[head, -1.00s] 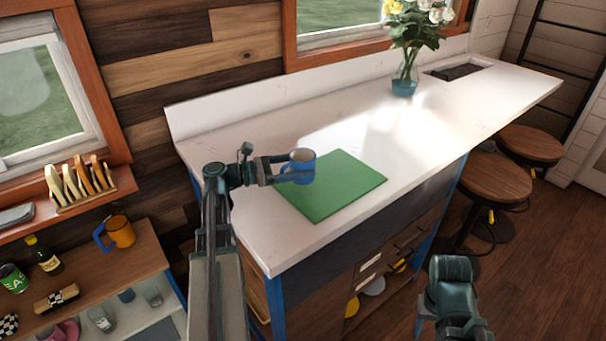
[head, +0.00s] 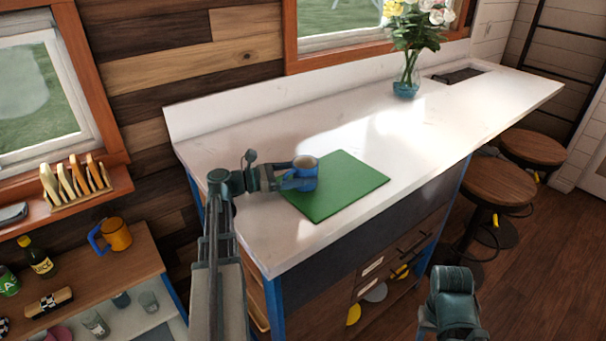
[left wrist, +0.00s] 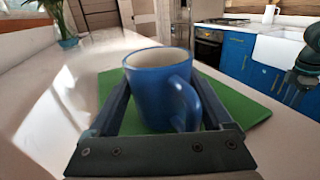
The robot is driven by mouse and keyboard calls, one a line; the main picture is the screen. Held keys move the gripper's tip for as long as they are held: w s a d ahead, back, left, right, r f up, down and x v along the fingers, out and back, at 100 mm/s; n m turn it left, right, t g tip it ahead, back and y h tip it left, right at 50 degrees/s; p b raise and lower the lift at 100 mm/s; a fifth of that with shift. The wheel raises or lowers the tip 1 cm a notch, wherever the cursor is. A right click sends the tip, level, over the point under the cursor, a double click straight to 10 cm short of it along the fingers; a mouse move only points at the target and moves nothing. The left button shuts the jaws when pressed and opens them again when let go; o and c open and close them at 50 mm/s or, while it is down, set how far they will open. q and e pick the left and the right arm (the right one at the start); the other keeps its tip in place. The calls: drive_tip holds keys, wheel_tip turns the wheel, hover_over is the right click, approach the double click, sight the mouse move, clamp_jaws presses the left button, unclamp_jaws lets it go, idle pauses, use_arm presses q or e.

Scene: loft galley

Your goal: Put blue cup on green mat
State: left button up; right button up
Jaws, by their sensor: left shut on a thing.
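The blue cup (head: 307,178) is upright over the left part of the green mat (head: 345,192); I cannot tell for sure whether its base touches the mat. My left gripper (head: 298,182) is shut on the cup from the left side. In the left wrist view the cup (left wrist: 160,92) sits between the two fingers, its handle toward the camera, with the green mat (left wrist: 240,106) around and behind it. My right arm shows at the lower right of the head view, away from the counter; its fingers are not visible.
The mat lies on a white counter (head: 250,125), clear around it. A flower vase (head: 406,85) stands farther back, before a sink. A low shelf (head: 130,262) at left holds an orange mug (head: 116,234), bottles and glasses. Stools (head: 498,181) stand at right.

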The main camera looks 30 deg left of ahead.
use_arm(q)
drive_tip(key=o, duration=1.1)
drive_tip(key=shift+f, duration=0.2)
drive_tip(key=shift+o, duration=1.2)
drive_tip(key=shift+r, duration=0.1)
drive_tip(key=shift+r, duration=0.25)
drive_tip(key=v, duration=1.2)
drive_tip(key=shift+f, duration=0.1)
